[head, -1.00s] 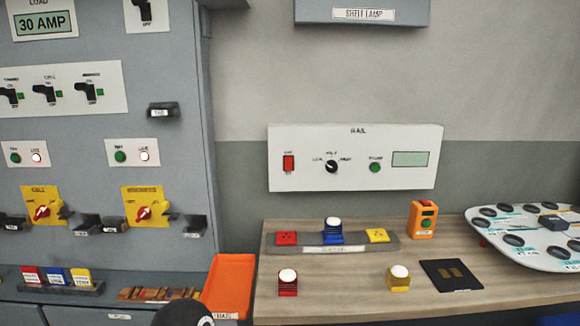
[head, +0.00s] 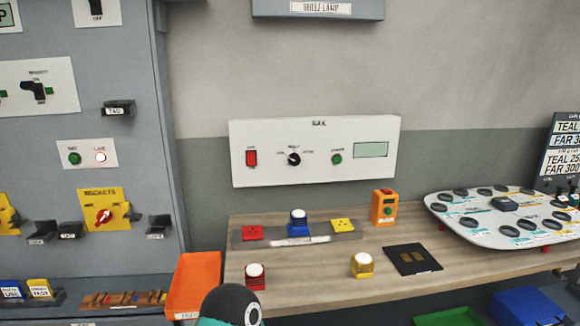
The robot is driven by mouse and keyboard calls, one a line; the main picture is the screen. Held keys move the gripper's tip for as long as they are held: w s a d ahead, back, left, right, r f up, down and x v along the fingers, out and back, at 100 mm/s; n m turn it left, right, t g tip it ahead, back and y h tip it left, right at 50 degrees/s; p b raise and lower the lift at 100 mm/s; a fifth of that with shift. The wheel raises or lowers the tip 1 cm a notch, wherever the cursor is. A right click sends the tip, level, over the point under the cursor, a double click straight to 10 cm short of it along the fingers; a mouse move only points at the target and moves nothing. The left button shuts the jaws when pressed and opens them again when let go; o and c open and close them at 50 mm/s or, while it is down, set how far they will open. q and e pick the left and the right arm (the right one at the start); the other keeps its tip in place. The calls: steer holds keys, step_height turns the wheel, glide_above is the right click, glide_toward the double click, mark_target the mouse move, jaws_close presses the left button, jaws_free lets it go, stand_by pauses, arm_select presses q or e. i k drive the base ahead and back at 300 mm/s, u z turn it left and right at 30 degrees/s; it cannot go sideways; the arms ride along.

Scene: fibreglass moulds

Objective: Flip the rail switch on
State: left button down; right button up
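A white panel (head: 314,180) is mounted on the wall above the bench; its small heading is hard to read but looks like a rail label. Part of my own arm, dark and rounded, shows at the bottom edge. Neither gripper is in view.
The wooden bench (head: 310,262) holds a grey strip with red, blue and yellow blocks, loose red and yellow button blocks, an orange box (head: 384,207) and a black pad (head: 413,259). An orange tray (head: 195,282) sits left, a white board (head: 470,230) right. The wall panel's front is unobstructed.

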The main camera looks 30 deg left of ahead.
mark_target(251, 155)
steer(key=z, duration=0.05)
steer(key=k, duration=1.2)
steer(key=u, duration=0.45)
steer(key=i, duration=1)
